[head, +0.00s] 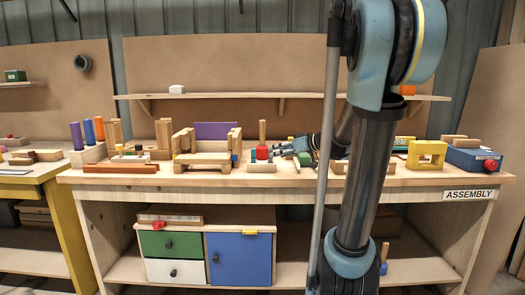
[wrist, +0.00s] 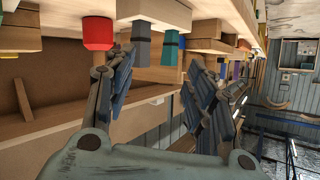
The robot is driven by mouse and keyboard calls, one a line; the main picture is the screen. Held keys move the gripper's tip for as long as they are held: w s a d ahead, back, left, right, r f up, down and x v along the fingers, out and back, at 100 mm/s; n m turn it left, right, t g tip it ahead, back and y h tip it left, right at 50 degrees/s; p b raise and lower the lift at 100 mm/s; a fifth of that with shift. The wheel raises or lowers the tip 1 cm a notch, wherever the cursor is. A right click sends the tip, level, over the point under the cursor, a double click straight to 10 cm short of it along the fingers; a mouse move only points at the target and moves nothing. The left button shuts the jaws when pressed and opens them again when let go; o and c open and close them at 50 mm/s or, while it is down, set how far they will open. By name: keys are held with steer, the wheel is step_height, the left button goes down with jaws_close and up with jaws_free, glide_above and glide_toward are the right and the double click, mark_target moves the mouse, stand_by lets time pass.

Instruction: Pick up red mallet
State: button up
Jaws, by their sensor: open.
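The red mallet (head: 262,153) is on the workbench in the head view, left of my arm. Its red head is low and its wooden handle points up. In the wrist view, a red part that looks like its head (wrist: 97,32) is at the upper left, by the tip of my left-hand finger. My gripper (wrist: 160,72) is open, with nothing seen held between its two fingers. In the head view my gripper (head: 288,149) is just right of the mallet, partly hidden by my arm. I cannot tell whether a finger touches the mallet.
A wooden cradle-like assembly (head: 205,159) stands left of the mallet. A green block (head: 305,159) is close to the gripper's right. A yellow frame (head: 427,154) and a blue box (head: 470,159) are at the right end.

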mark_target(262, 125)
steer(key=w+d+r+n+t+y, duration=0.1)
steer(key=w+d+r+t, duration=0.15)
steer(key=w, duration=0.35)
steer(key=w+d+r+t+y, duration=0.1)
steer(key=w+d+r+t, duration=0.1)
steer(key=w+r, duration=0.3)
steer(key=x, duration=0.6)
steer(key=f+x, duration=0.1)
steer(key=x, duration=1.1)
steer(key=shift+w+d+f, duration=0.25)
steer(key=shift+w, duration=0.05)
jaws_close()
